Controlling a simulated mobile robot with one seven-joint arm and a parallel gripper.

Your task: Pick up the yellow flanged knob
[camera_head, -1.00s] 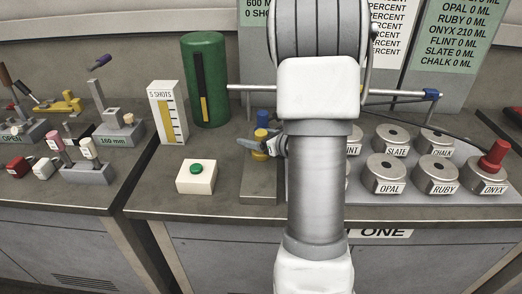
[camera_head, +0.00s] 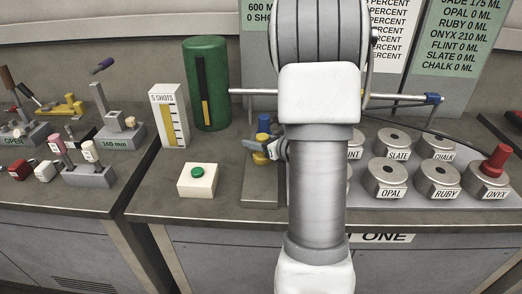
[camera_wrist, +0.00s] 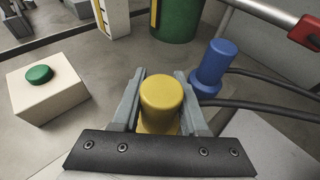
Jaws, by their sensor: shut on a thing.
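The yellow flanged knob (camera_wrist: 161,98) stands between the two fingers of my gripper (camera_wrist: 160,90) in the wrist view, with a finger against each side. My gripper is shut on it. In the head view the yellow knob (camera_head: 262,157) shows at the tips of my gripper (camera_head: 264,150), partly covered by a finger, above a grey block (camera_head: 262,192). I cannot tell whether its flange touches the block. My arm hides what lies to the right of it.
A blue knob (camera_wrist: 214,66) with dark hoses stands just right of my gripper. A white box with a green button (camera_head: 197,172) is to the left, and a green cylinder (camera_head: 206,85) is behind. Labelled round grey fixtures (camera_head: 388,177) stand to the right.

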